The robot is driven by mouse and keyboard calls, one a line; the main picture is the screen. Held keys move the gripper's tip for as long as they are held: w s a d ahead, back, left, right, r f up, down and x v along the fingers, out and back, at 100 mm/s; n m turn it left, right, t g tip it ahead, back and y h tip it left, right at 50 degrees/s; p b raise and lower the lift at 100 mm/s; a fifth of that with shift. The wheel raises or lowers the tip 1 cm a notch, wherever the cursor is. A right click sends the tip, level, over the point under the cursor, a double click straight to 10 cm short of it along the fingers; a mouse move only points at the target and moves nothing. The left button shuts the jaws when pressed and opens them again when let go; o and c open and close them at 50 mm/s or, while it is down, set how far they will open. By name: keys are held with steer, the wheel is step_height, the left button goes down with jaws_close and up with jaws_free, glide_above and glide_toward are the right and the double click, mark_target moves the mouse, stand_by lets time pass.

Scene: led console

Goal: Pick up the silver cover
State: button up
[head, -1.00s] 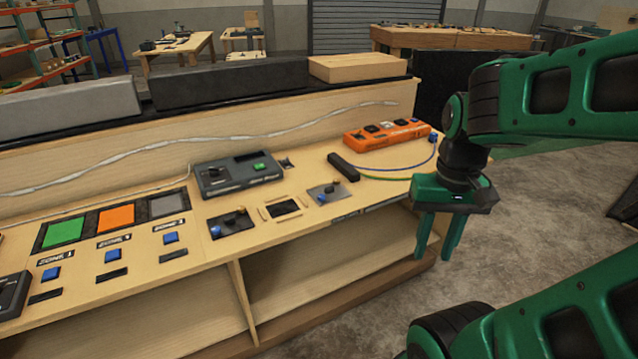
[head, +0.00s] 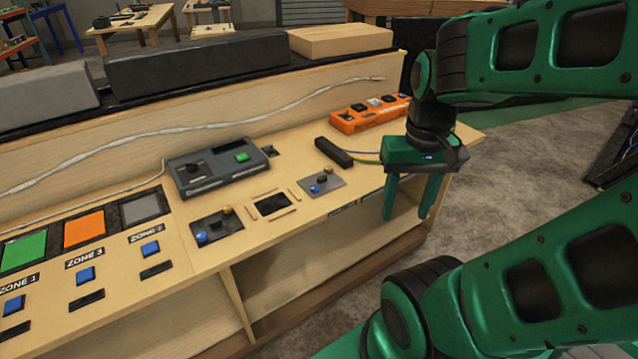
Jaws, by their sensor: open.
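A silver-grey plate (head: 335,187) lies on the bench top, left of my gripper; it looks like the silver cover. A blue knob (head: 314,190) and a small gold-brown knob (head: 328,171) show on it. My gripper (head: 407,212) is open and empty, pointing down near the bench's front edge. Its two fingers are apart from the plate, and nothing is between them.
A dark recess (head: 272,205) with wooden strips and a darker knobbed plate (head: 208,222) lie to the left. Behind are a grey console box (head: 205,178), a black bar (head: 333,152) with cables and an orange box (head: 350,123). Open shelving is below.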

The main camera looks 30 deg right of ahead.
steer(key=w+d+f+n+t, duration=0.1)
steer(key=w+d+f+n, duration=0.1)
steer(key=w, duration=0.8)
steer(key=w+d+f+n+t, duration=0.2)
steer(key=w, duration=0.9)
steer(key=n+t, duration=0.1)
steer(key=n, duration=0.1)
glide_toward(322, 177)
steer(key=shift+a+x, duration=0.2)
steer(key=shift+x, duration=0.65)
steer(key=shift+d+x, duration=0.2)
steer(key=shift+x, duration=3.1)
jaws_close()
